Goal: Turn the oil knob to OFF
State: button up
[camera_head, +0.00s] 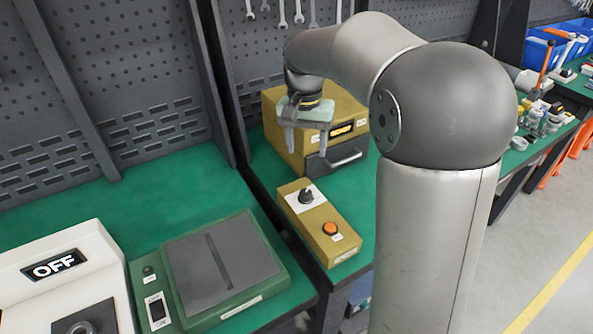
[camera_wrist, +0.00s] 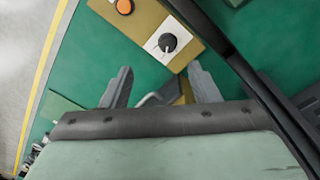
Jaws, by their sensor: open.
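A black knob (camera_head: 306,196) sits on a white plate at the far end of a tan control box (camera_head: 318,212). Its label is too small to read. The knob also shows in the wrist view (camera_wrist: 168,42), beyond my fingertips and roughly between them, untouched. My gripper (camera_head: 306,146) is open and empty, pointing down above and behind the knob, in front of the yellow machine. Both fingers (camera_wrist: 160,70) show spread apart in the wrist view. A white unit (camera_head: 70,275) at the lower left has an OFF display (camera_head: 54,265) and a dark knob (camera_head: 82,326), cut by the frame.
An orange button (camera_head: 329,228) is on the near end of the control box. The yellow machine (camera_head: 285,132) with a handled drawer (camera_head: 338,158) stands behind. A green device (camera_head: 215,268) with a grey top lies left.

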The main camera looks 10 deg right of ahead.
aim_at(305, 192)
jog(key=shift+m, duration=0.4)
jog(key=w+f, duration=0.1)
jog(key=f, duration=0.5)
jog(key=w+f, duration=0.1)
jog(key=f, duration=0.5)
jog(key=w+d+f, duration=0.1)
jog(key=f, duration=0.5)
jog(key=shift+w, duration=0.2)
jog(key=c, duration=1)
